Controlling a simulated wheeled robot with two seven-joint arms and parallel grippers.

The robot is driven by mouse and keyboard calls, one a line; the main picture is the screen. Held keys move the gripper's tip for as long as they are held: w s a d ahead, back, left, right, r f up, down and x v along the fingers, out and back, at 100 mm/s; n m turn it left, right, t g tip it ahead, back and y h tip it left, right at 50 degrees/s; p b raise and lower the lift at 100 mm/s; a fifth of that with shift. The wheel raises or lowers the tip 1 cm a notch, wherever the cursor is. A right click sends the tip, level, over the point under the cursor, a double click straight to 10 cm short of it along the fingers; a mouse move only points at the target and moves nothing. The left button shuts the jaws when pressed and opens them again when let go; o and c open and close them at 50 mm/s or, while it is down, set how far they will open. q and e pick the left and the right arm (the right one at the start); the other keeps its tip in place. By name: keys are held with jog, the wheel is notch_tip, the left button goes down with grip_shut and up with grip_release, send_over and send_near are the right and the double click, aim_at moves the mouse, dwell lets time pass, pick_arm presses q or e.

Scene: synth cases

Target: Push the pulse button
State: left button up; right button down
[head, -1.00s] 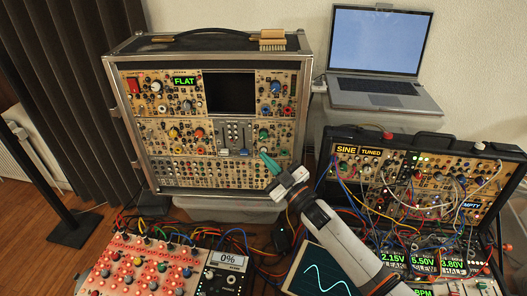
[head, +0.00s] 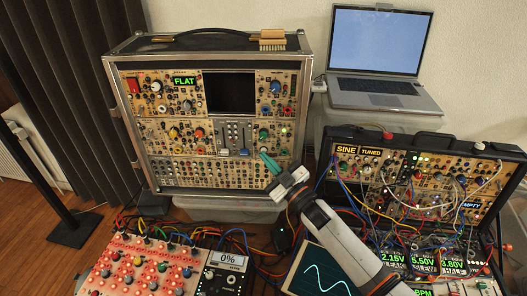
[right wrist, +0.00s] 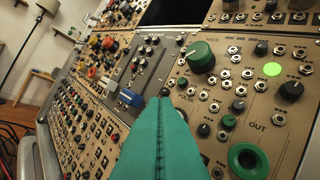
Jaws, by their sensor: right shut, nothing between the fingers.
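My right gripper (head: 267,160) is shut and empty, its green fingers pressed together. In the head view its tips are in front of the lower right part of the tall synth case (head: 140,125). In the right wrist view the shut fingers (right wrist: 165,103) point at a tan panel with a large green knob (right wrist: 200,57), a bright green round light (right wrist: 272,69) and a green ring-shaped part (right wrist: 247,160). The label beside the fingertips is too small to read surely. I cannot tell which part is the pulse button, or whether the tips touch the panel. My left gripper is not in view.
Black, blue and white sliders (right wrist: 130,97) are left of the fingers. A laptop (head: 380,60) stands behind at right. A second synth case (head: 415,138) with many cables, a scope screen (head: 320,272) and a red-lit panel (head: 135,265) crowd the front.

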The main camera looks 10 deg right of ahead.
jog(key=shift+w, duration=0.1)
jog(key=shift+w+d, duration=0.1)
jog(key=shift+w, duration=0.2)
dwell(0.3)
jog(key=shift+s, duration=0.45)
jog(key=s+a+p, duration=0.1)
jog(key=s+p, duration=0.2)
jog(key=s, duration=0.2)
jog(key=shift+s+a, duration=0.35)
jog(key=shift+s, duration=0.05)
